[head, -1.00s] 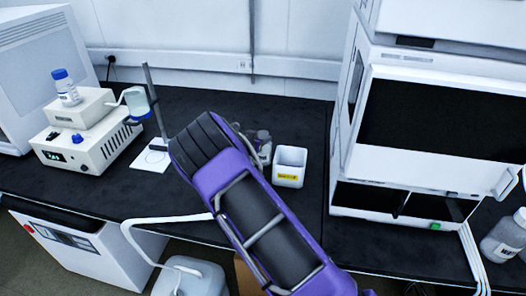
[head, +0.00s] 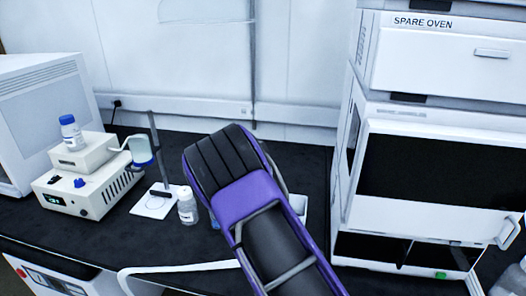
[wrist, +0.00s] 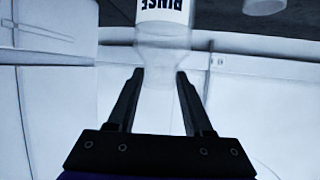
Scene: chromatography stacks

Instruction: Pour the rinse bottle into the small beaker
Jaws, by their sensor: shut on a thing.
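My gripper (wrist: 160,100) is shut around the upper, narrow part of the rinse bottle (wrist: 163,45), a clear bottle with a white label reading RINSE. The label is upside down in the wrist view, and so is the room, with the bench at the top, so the bottle looks about upright. In the head view my arm hides the gripper and I cannot make out the held bottle. I cannot identify the small beaker for certain. A pale round object (wrist: 264,5) is cut off at the top right of the wrist view.
A white-capped bottle (head: 187,207) stands beside the stand's white base (head: 154,206). Left are a white instrument (head: 85,190) and a blue-capped bottle (head: 71,132). A white container (head: 299,204) is mostly hidden behind my arm. The oven stack (head: 425,150) bounds the right.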

